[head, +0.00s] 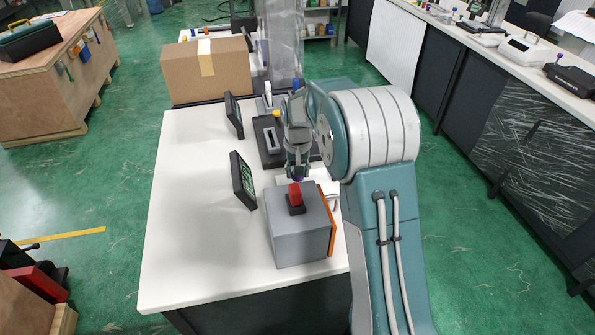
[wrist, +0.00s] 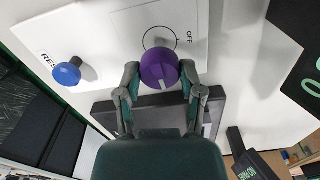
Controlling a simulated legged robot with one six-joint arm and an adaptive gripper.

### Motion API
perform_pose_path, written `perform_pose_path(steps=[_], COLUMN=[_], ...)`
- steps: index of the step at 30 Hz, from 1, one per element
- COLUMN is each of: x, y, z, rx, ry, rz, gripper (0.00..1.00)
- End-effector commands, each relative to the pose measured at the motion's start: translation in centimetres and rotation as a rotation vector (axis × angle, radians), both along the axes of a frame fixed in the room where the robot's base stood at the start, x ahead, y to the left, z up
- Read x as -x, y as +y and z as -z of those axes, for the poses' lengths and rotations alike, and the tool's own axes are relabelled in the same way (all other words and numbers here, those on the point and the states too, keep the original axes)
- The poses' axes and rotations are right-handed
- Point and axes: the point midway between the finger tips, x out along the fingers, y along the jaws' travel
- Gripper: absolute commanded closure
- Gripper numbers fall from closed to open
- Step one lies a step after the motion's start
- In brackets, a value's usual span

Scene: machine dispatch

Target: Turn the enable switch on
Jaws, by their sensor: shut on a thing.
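The enable switch is a round purple knob (wrist: 160,69) with a pale pointer mark, on a white panel (wrist: 120,22) with a printed ring and the word OFF in the wrist view. My gripper (wrist: 160,78) has its two fingers on either side of the knob, shut on it. In the head view my gripper (head: 297,172) reaches down behind the grey box, and only a sliver of purple shows at its tips. The pointer mark lies on the side of the knob towards my gripper, away from the printed OFF.
A blue button (wrist: 66,74) stands beside the knob, by a partly hidden label. A grey box (head: 297,232) with a red switch (head: 295,194) stands close in front of my gripper. Small dark displays (head: 243,180) stand left of it. The table's left part (head: 190,215) is clear.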

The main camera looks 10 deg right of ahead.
Motion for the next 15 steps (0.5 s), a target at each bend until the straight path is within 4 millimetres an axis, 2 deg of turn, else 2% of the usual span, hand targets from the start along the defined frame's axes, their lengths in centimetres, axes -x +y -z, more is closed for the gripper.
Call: perform_pose_path(steps=[15], x=[0.14], y=[0.09], z=[0.31], rx=[-0.001], ry=[0.007], rz=[0.084], gripper=[0.97])
